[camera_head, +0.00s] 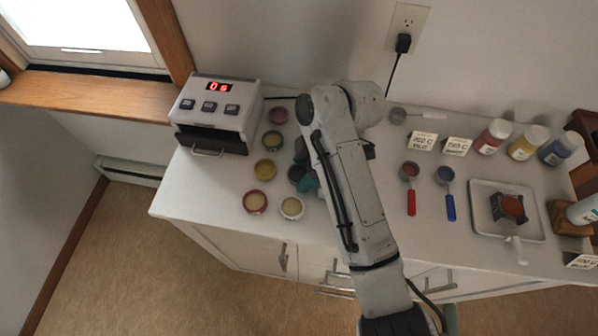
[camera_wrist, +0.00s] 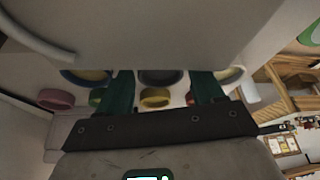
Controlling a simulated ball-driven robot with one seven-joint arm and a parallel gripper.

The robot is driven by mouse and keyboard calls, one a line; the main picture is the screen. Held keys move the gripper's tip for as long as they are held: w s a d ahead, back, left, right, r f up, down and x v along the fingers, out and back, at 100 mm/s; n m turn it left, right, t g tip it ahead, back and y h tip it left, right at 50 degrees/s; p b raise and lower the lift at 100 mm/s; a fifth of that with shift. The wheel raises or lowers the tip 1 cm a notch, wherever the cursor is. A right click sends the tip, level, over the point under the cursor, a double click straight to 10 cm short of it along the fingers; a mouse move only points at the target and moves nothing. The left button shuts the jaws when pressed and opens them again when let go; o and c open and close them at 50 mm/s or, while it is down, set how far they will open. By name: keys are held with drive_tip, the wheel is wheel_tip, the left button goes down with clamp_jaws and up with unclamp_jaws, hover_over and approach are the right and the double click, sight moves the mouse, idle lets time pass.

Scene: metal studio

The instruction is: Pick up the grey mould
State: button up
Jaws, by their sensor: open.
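My gripper (camera_head: 303,168) hangs over the group of round dishes on the white counter (camera_head: 340,225), partly hidden by my arm. Its teal fingers show in the wrist view (camera_wrist: 163,88), apart with nothing gripped. A dark slate round dish (camera_head: 296,174) with a pale filling lies by the fingers; a dark-rimmed dish (camera_wrist: 160,77) shows beyond the gap between them in the wrist view. I cannot tell for certain which is the grey mould.
Pink (camera_head: 278,115), green (camera_head: 272,140), yellow (camera_head: 265,169), red (camera_head: 255,202) and cream (camera_head: 291,208) dishes crowd around my gripper. A small kiln (camera_head: 217,108) stands at left. Red (camera_head: 411,203) and blue (camera_head: 450,208) scoops lie right of my arm.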

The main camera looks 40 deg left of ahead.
drive_tip(key=c, duration=0.8)
drive_tip(key=shift+r, duration=0.15)
